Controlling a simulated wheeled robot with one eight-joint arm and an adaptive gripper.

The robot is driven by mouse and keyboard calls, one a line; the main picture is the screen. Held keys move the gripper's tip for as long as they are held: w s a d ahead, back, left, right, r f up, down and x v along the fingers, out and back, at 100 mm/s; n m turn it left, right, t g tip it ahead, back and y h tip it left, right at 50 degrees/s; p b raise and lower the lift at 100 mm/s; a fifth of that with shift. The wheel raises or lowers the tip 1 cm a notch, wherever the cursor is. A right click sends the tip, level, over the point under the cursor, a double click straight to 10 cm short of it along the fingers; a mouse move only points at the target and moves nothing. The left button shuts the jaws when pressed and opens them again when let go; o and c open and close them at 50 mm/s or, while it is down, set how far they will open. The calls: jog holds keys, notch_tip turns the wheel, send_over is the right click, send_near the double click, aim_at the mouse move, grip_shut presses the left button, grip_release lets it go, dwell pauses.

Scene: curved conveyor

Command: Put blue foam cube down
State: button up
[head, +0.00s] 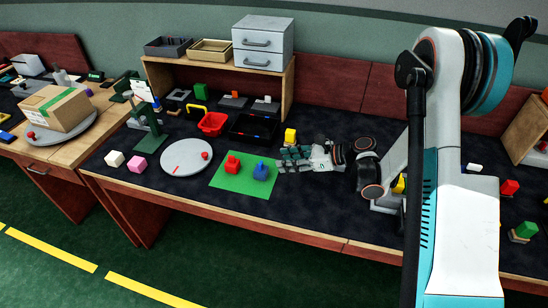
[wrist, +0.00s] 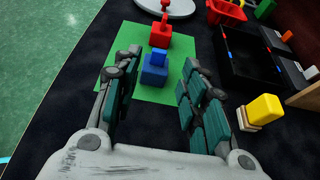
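A blue block (head: 260,174) stands upright on the green mat (head: 232,184), with a smaller, brighter blue piece on top. Which of the two is the foam cube I cannot tell. In the wrist view the blue block (wrist: 153,76) and its top piece (wrist: 159,56) appear between my fingertips, on the green mat (wrist: 118,57). My gripper (head: 281,161) is open at the right edge of the mat, just right of the blue block. The wrist view shows my gripper (wrist: 163,62) with widely spread fingers and nothing held. The fingers look clear of the blue block.
A red block (head: 232,165) shares the mat. A grey round plate (head: 183,165) lies to its left. A black tray (head: 252,138), a red bin (head: 212,131) and a yellow block (head: 290,135) stand behind. Pink (head: 137,165) and white (head: 114,158) cubes are far left.

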jog(key=s+d+r+n+h, duration=0.25)
jog(key=s+r+n, duration=0.2)
jog(key=r, duration=0.35)
jog(key=s+d+r+n+h, duration=0.1)
jog(key=s+r+n+h, duration=0.35)
jog(key=r, duration=0.35)
jog(key=s+d+r+n+t+h, duration=0.1)
jog(key=s+d+r+n+h, duration=0.1)
jog(key=s+n, duration=0.4)
jog(key=s+d+r+n+t+h, duration=0.1)
jog(key=s+d+r+n+h, duration=0.2)
jog(key=s, duration=1)
jog(key=shift+s+d+r+n+t+h+p, duration=0.4)
jog(key=shift+d+n, duration=0.65)
jog(key=shift+n, duration=0.95)
jog(key=shift+f, duration=0.1)
